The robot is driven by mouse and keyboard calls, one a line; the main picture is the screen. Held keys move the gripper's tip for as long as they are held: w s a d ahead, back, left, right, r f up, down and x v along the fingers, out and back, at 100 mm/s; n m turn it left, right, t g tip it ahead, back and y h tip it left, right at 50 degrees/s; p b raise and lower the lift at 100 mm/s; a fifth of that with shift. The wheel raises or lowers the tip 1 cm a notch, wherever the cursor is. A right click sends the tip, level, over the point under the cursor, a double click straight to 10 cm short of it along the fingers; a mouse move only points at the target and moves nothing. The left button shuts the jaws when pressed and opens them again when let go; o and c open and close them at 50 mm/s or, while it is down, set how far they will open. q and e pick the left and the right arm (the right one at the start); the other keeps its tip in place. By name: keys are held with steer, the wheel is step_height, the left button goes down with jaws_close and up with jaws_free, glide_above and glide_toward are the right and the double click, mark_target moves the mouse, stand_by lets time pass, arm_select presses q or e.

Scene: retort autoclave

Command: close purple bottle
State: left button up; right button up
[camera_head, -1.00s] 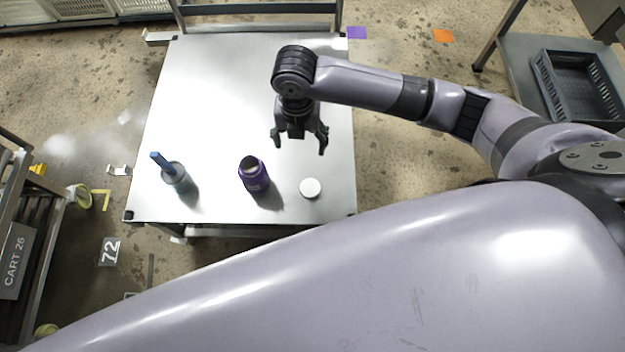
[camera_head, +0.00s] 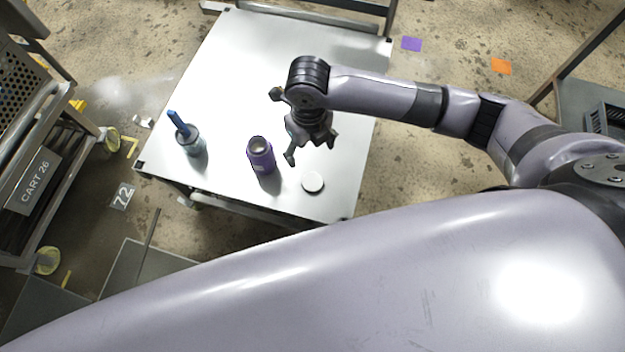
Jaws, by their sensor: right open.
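The purple bottle (camera_head: 262,160) stands upright on the metal table, its mouth open and uncapped. A round white lid (camera_head: 313,182) lies flat on the table to the right of the bottle, near the front edge. My right gripper (camera_head: 311,157) is open and empty, pointing down above the table, just behind the lid and to the right of the bottle. It appears apart from both. My left gripper is not in view.
A grey container with a blue handle (camera_head: 188,138) stands on the table left of the bottle. The table (camera_head: 232,62) is clear at the back. Cart 26 (camera_head: 38,182) stands at the left. A dark crate (camera_head: 604,120) sits on a surface at the right.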

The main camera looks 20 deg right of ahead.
glide_above(313, 181)
steer(key=f, duration=0.7)
steer(key=f+b, duration=0.1)
steer(key=f, duration=0.3)
steer(key=shift+w+a+f, duration=0.15)
steer(key=shift+w+a, duration=0.15)
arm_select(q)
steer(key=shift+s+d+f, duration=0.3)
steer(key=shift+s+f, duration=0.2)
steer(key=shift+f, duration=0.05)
arm_select(e)
steer(key=shift+s+d+f, duration=0.1)
steer(key=shift+s+f, duration=0.1)
steer(key=shift+f, duration=1.1)
steer(key=shift+s+d+f, duration=0.1)
steer(key=shift+s+f, duration=0.05)
steer(key=shift+f, duration=1.15)
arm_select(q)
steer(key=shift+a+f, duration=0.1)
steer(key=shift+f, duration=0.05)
arm_select(e)
steer(key=shift+c, duration=0.6)
steer(key=c, duration=0.7)
steer(key=shift+r, duration=0.1)
steer(key=shift+c, duration=0.2)
